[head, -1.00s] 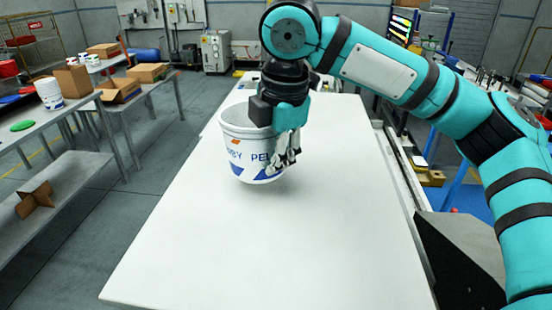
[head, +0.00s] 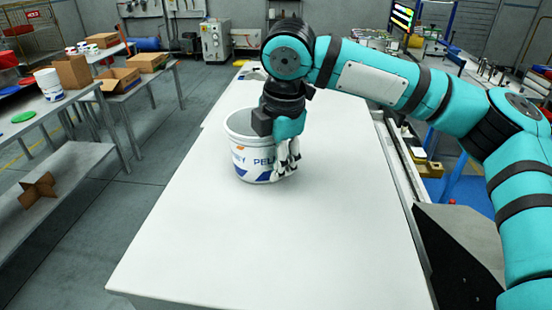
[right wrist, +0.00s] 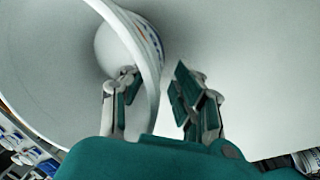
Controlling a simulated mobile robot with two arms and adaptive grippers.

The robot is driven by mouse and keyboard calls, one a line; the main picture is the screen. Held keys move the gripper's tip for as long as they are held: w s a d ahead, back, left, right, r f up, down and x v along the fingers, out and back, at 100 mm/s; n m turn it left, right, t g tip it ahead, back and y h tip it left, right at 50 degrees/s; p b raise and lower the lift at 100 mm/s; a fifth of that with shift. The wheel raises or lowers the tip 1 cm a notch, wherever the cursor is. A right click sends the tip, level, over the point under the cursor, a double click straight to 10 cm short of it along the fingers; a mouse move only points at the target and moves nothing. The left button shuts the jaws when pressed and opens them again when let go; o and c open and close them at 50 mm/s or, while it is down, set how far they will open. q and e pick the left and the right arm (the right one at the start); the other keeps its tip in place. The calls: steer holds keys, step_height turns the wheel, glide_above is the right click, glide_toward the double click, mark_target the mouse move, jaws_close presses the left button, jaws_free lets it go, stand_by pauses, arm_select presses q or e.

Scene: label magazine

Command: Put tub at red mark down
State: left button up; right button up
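The tub (head: 250,160) is a white bucket with blue lettering, standing upright on the white table (head: 240,240) in the head view. My right gripper (head: 285,160) is at the tub's right side, pointing down. In the right wrist view, the tub (right wrist: 60,60) fills the left. One finger of the right gripper (right wrist: 157,85) is inside the tub and the other outside, with the wall between them. The fingers stand apart, with a gap between the wall and the outer finger. No red mark shows on the table. My left gripper is not in view.
The table is clear in front of the tub. A grey side table (head: 60,108) on the left holds another white tub (head: 48,84), a green lid (head: 23,117) and cardboard boxes (head: 120,83). A cluttered workbench stands at the back right.

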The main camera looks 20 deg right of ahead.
step_height(320, 180, up, 12)
steer(key=s+b, duration=0.1)
steer(key=s, duration=0.1)
steer(key=shift+s+d, duration=0.15)
steer(key=shift+d, duration=0.05)
stand_by(0.3)
